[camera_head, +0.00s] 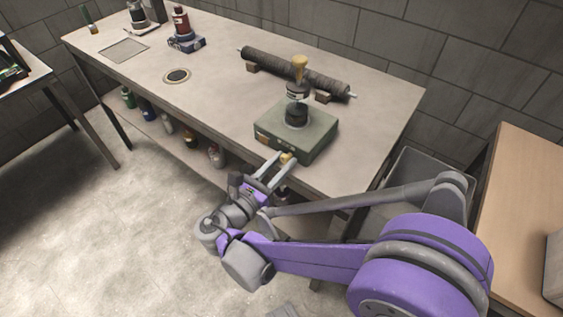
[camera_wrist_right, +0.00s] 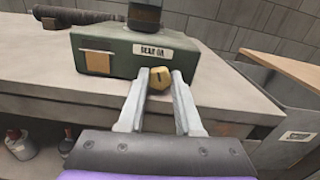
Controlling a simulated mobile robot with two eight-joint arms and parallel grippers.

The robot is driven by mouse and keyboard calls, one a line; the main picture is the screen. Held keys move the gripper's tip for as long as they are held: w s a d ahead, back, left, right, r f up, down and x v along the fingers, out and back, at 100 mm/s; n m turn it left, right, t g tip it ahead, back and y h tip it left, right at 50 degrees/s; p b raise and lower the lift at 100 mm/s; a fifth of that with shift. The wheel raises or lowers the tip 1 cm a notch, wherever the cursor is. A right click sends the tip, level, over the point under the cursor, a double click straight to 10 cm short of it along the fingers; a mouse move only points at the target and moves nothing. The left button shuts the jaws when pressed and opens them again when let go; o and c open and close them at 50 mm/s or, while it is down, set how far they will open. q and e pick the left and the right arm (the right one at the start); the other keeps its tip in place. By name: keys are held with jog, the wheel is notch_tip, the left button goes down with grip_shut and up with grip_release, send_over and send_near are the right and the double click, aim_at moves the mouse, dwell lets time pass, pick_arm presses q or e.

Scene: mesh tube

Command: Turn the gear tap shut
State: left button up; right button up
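The gear tap, a small brass knob (camera_head: 288,158) with a dark mark, sits at the front of a green box (camera_head: 315,142) near the bench's front edge. In the right wrist view the knob (camera_wrist_right: 158,79) shows between my right gripper's fingertips (camera_wrist_right: 160,76), below a white label on the green box (camera_wrist_right: 110,55). My right gripper (camera_head: 278,163) is open, its two fingers apart on either side of the knob. Whether a finger touches it is hard to tell. My left gripper is not in view.
A dark roller (camera_head: 295,72) lies on blocks behind the green box, which carries a post with a wooden-topped handle (camera_head: 299,68). Bottles stand on the shelf below the bench (camera_head: 215,95). A grey bin (camera_head: 412,180) stands to the right.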

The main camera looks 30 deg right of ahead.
grip_shut()
jog(key=shift+m+p, duration=0.4)
jog(key=shift+m, duration=1.6)
jog(key=o, duration=0.8)
grip_release()
jog(key=p+v, duration=0.1)
jog(key=v, duration=0.9)
jog(key=shift+s+a, duration=0.1)
jog(key=shift+a, duration=0.3)
